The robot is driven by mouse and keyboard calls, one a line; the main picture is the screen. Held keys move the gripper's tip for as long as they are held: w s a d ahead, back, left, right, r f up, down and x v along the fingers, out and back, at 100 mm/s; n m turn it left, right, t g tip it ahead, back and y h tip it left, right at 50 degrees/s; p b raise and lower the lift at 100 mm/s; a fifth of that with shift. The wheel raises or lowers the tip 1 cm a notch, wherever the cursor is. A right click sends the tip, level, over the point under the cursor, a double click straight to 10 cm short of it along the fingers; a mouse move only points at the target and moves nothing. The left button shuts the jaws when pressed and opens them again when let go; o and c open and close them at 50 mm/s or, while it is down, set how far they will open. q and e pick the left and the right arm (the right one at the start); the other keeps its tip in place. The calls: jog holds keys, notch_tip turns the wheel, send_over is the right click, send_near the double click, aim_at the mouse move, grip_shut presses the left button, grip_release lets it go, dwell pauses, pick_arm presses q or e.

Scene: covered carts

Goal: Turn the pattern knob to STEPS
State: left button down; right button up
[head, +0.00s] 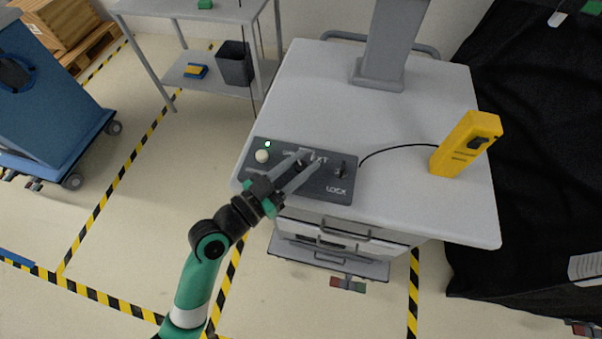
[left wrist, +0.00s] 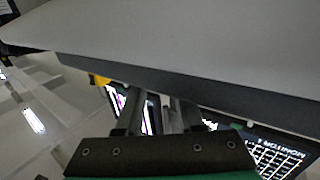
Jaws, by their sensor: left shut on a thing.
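A dark control panel (head: 314,190) lies on the cart top at its near left. A cream round knob or button (head: 262,156) is on its left part, and a small black knob (head: 340,169) is on its right part above the word LOCK. My left gripper (head: 311,158) reaches over the middle of the panel, its fingers shut on a dark knob (head: 299,162), which they partly hide. The lettering around that knob is partly covered, and its pointing direction cannot be told. In the left wrist view, the two fingers (left wrist: 160,112) show close together; the knob is not clear.
A yellow handheld device (head: 466,144) stands on the right of the grey cart top (head: 310,85), with a black cable running towards the panel. A grey post (head: 391,45) rises at the back. A black-draped shape (head: 548,130) stands to the right.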

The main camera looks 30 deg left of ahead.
pick_arm(q)
jog(key=shift+a+f+m+g+h+b, duration=0.25)
jog(key=shift+f+m+h+b, duration=0.2)
jog(key=shift+h, duration=0.25)
jog(key=shift+d+r+m+g+h+p, duration=0.15)
jog(key=shift+r+m+g+h, duration=0.05)
jog(key=shift+m+g+h, duration=0.3)
jog(key=shift+d+r+m+g+h+p, duration=0.15)
jog(key=shift+r+m+g+h, duration=0.15)
jog(key=shift+h, duration=0.3)
pick_arm(e)
jog(key=shift+f, duration=1.1)
pick_arm(q)
jog(key=shift+f, duration=0.1)
jog(key=c, duration=0.5)
grip_release()
